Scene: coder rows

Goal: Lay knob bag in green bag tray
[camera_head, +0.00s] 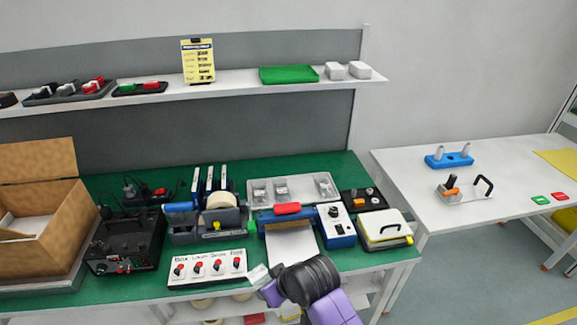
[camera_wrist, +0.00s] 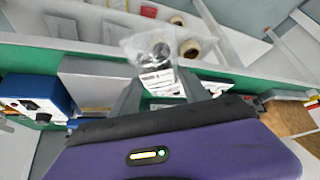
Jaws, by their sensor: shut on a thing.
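A clear bag with a dark knob and a printed white label (camera_wrist: 157,80) is held between the fingers of my gripper (camera_wrist: 158,95). In the head view the bag (camera_head: 258,274) shows as a small pale patch at the tip of my gripper (camera_head: 267,283), by the front edge of the green bench. My gripper is shut on it, and the bag stands out beyond the fingertips. A flat green tray (camera_head: 288,74) lies on the wall shelf at the back, well above and away from my gripper. It looks empty.
The green bench (camera_head: 335,163) is crowded with devices. A white panel with red knobs (camera_head: 205,268) is just left of my gripper; a blue and white machine (camera_head: 335,225) stands behind it. Two white boxes (camera_head: 347,70) sit right of the tray on the shelf (camera_head: 225,84).

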